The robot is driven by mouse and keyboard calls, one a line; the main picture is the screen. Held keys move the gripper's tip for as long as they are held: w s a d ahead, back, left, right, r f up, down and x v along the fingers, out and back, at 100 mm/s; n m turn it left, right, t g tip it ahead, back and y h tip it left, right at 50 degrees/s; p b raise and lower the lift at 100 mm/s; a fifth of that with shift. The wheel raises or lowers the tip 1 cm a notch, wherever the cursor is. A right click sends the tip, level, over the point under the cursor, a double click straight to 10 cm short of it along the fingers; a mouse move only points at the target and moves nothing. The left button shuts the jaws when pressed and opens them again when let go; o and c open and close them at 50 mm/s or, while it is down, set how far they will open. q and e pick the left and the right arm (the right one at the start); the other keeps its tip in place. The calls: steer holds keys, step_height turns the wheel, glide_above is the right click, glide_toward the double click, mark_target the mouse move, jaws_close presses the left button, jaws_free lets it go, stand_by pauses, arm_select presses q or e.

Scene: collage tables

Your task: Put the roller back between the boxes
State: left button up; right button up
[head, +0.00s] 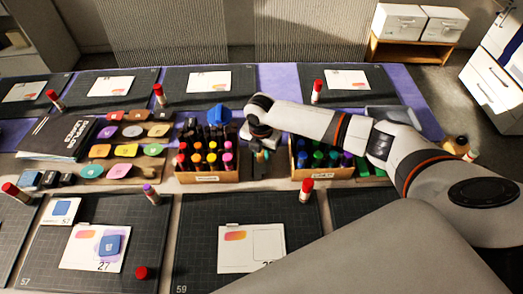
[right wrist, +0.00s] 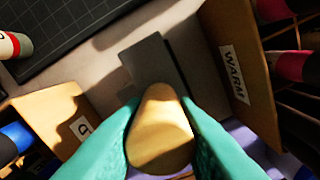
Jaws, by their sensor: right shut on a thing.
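My right gripper (right wrist: 160,135) has its teal fingers shut on the tan handle of the roller (right wrist: 160,120). A dark grey flat block (right wrist: 155,60) shows just beyond the handle; I cannot tell if it is part of the roller. In the head view the right gripper (head: 257,145) is over the gap between two cardboard boxes, and the roller is mostly hidden. The left box (head: 208,178) holds warm-coloured bottles and is marked WARM in the right wrist view (right wrist: 235,75). The right box (head: 322,173) holds green and purple bottles. My left gripper is not in view.
Dark mats (head: 40,235) with cards lie along the front and back of the tables. Several red-capped sticks (head: 306,190) stand near them. Coloured ink pads (head: 125,150) and a black folder (head: 60,135) lie left of the boxes. A blue object (head: 219,115) is behind the left box.

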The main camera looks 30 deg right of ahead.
steer(key=shift+s+f, duration=0.25)
steer(key=shift+f, duration=0.2)
jaws_close()
steer(key=o, duration=1)
jaws_free()
steer(key=shift+f, duration=0.15)
steer(key=shift+w+r, duration=0.15)
steer(key=shift+r, duration=0.25)
step_height(320, 180, up, 11)
steer(key=shift+a+r+b, duration=0.1)
steer(key=shift+a+b, duration=0.05)
steer(key=shift+b, duration=0.6)
steer(key=shift+r, duration=0.8)
